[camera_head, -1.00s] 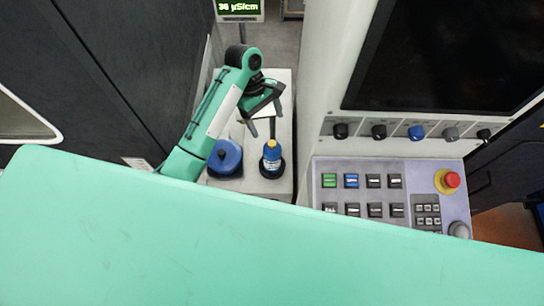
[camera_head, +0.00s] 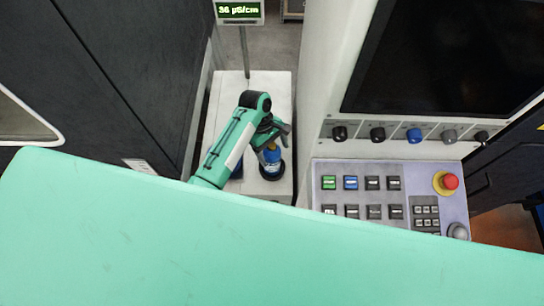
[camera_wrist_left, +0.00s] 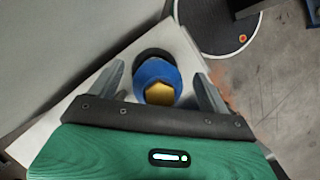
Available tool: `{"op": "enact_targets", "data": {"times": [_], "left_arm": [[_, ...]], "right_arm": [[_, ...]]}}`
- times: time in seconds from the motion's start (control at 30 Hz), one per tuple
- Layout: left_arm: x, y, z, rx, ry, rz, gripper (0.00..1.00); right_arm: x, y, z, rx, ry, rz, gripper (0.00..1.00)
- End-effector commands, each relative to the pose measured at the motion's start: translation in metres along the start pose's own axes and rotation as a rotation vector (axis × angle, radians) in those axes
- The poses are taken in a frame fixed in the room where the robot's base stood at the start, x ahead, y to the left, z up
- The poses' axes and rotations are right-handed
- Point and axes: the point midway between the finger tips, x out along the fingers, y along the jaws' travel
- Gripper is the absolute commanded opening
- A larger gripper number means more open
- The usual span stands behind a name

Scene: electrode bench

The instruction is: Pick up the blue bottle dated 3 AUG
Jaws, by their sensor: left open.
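A small blue bottle (camera_head: 272,166) with a yellow cap stands upright on a dark round base on the white bench. Its label is too small to read, so I cannot tell its date. My left gripper (camera_head: 278,136) is right at the bottle in the head view and partly covers it. In the left wrist view, the bottle (camera_wrist_left: 150,74) is seen from above, between the two open fingers of my left gripper (camera_wrist_left: 160,74). There is a gap on each side of it. My right gripper is out of view.
The white bench (camera_head: 240,92) is bare at its far end, where a conductivity display (camera_head: 238,11) stands on a post. A blue object (camera_head: 238,171) is mostly hidden behind my left arm. A control panel (camera_head: 390,196) with a red button is at the right.

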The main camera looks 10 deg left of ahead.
Motion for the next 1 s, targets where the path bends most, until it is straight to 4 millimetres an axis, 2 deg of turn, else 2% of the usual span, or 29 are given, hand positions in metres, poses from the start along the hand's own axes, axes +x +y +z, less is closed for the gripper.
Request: {"op": "enact_targets", "data": {"times": [0.23, 0.63, 1.0], "left_arm": [[0.0021, 0.0, 0.0, 0.001, 0.0, 0.0, 0.78], [0.0017, 0.0001, 0.0, 0.001, 0.0, 0.0, 0.0], [-0.0016, 0.0011, 0.0011, 0.002, 0.0, 0.003, 0.0]], "right_arm": [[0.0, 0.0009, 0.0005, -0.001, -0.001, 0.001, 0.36], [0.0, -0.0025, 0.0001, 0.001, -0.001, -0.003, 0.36], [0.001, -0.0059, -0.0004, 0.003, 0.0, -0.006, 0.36]]}}
